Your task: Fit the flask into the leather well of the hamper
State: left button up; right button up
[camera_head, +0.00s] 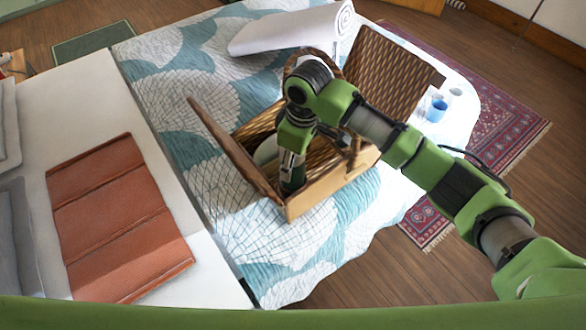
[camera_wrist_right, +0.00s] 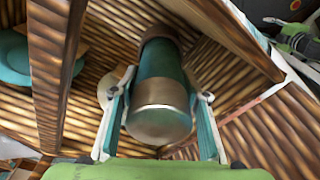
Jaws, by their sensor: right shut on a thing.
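The wicker hamper (camera_head: 322,190) stands open on the bed with its two lids raised. My right arm reaches down into it, and the right gripper (camera_head: 289,162) is inside near the front corner. In the wrist view the right gripper (camera_wrist_right: 160,92) is shut on the flask (camera_wrist_right: 162,66), a teal cylinder with metal ends. The flask's near metal end faces the camera, and its far end points down into the hamper (camera_wrist_right: 258,85) among the wicker walls.
A rolled white blanket (camera_head: 290,30) lies behind the hamper on the patterned quilt (camera_head: 185,100). A blue cup (camera_head: 436,110) stands to the right. A folded terracotta cloth (camera_head: 118,220) lies on the left.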

notch_tip(320, 180, down, 3)
jog(key=shift+r, duration=0.15)
jog(key=shift+f, duration=0.3)
jog(key=o, duration=1.5)
jog(key=shift+f, duration=0.15)
jog(key=shift+c, duration=0.2)
jog(key=r, duration=0.8)
jog(key=d+r, duration=0.1)
jog(key=r, duration=0.3)
jog(key=shift+s+d+r, duration=0.1)
jog(key=shift+s, duration=0.25)
